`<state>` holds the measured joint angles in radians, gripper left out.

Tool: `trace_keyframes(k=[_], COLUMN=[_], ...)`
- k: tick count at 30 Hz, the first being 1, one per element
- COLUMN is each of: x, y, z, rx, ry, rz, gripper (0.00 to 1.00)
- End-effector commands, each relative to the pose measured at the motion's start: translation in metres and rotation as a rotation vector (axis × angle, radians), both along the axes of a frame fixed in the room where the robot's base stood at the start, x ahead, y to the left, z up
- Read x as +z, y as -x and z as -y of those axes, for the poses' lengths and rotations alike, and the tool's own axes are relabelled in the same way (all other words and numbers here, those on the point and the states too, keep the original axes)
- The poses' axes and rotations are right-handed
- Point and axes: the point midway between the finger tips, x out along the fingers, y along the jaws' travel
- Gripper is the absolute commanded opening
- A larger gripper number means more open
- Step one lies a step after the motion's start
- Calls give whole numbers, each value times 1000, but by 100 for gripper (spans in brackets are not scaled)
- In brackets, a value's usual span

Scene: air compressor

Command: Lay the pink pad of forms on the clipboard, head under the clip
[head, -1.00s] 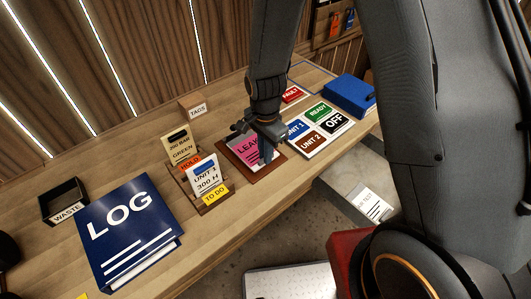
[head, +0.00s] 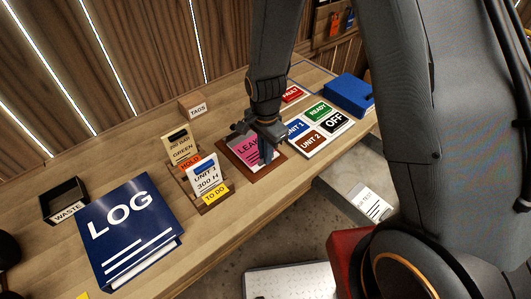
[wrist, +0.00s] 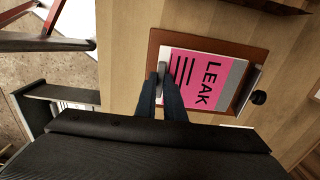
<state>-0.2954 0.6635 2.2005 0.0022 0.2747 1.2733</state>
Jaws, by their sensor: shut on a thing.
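The pink pad of forms (head: 245,146), marked LEAK, lies over the brown clipboard (head: 266,170) on the bench. In the wrist view the pad (wrist: 198,78) is inside the outline of the clipboard (wrist: 215,117), lined up with its sides. Its grey strip (wrist: 236,83) faces the metal clip (wrist: 249,90), which has a black knob. Strip and clip are close; I cannot tell whether the strip is under the clip. My gripper (wrist: 161,85) is shut on the pad's end away from the clip. Any small gap between pad and clipboard cannot be seen.
A card holder (head: 205,200) with several cards stands left of the clipboard. A board of labels (head: 318,132) lies close on its right. The LOG binder (head: 128,230), WASTE tray (head: 64,200), TAGS box (head: 193,105) and blue binder (head: 349,94) are farther off.

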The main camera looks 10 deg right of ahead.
Motion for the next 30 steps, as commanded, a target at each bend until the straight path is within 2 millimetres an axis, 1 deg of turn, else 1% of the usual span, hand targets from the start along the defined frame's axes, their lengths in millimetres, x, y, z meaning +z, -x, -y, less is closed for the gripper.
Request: trace_keyframes(k=[19, 29, 30], x=[-9, -10, -10], y=[0, 0, 0], z=[0, 0, 0], rx=[0, 0, 0], ry=[0, 0, 0], rz=[0, 0, 0], gripper=[0, 0, 12])
